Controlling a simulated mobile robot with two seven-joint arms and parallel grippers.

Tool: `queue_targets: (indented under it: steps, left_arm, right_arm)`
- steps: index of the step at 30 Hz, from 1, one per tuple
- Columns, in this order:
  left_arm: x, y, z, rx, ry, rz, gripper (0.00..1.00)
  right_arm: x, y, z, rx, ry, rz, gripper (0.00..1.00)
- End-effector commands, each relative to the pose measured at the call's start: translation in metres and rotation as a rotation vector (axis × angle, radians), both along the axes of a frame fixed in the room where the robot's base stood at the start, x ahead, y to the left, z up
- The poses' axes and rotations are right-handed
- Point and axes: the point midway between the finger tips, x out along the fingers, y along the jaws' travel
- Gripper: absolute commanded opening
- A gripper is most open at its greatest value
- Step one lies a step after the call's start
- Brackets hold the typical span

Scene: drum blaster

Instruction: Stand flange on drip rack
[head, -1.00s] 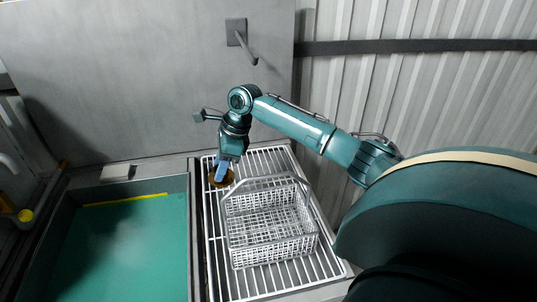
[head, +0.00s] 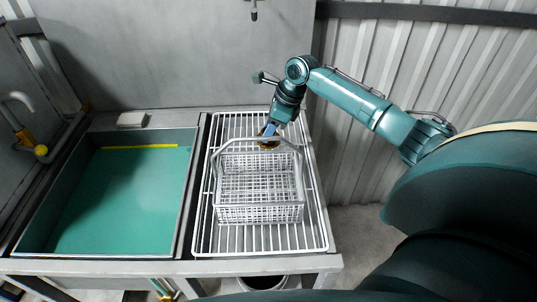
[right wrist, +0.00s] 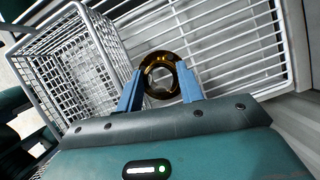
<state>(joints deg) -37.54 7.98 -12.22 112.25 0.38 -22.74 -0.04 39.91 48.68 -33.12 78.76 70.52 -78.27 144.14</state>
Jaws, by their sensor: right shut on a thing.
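The flange is a glossy amber-brown ring (right wrist: 160,72) with an open middle, held between the two blue fingertips of my right gripper (right wrist: 160,88) in the right wrist view. In the head view, my right gripper (head: 271,130) points down over the far part of the white wire drip rack (head: 312,205). The flange (head: 269,147) shows just below it, behind the basket's handle. I cannot tell whether the flange touches the rack's wires. My left gripper is in neither view.
A grey wire basket (head: 260,213) with a raised handle stands on the rack, close to the flange. A sink basin (head: 120,200) with a teal bottom lies left of the rack. A grey wall is behind. Bare rack wires show behind and right of the basket.

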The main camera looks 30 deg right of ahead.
Motion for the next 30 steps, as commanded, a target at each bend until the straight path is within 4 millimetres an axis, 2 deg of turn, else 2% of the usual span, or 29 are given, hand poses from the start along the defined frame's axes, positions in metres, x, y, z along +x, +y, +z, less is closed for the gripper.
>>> queue_targets:
  steps: [3, 10, 16, 30]
  left_arm:
    - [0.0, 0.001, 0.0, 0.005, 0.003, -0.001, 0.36]
    - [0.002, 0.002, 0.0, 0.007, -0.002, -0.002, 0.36]
    - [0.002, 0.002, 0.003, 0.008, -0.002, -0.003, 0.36]
    - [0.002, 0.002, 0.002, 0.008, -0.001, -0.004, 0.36]
  right_arm:
    - [0.0, 0.0, -0.018, 0.001, -0.001, 0.0, 0.02]
    - [0.001, 0.001, -0.036, 0.002, -0.004, 0.001, 0.02]
    - [0.001, 0.001, -0.063, 0.002, -0.002, 0.0, 0.02]
    - [0.001, 0.0, -0.072, 0.001, -0.003, 0.001, 0.02]
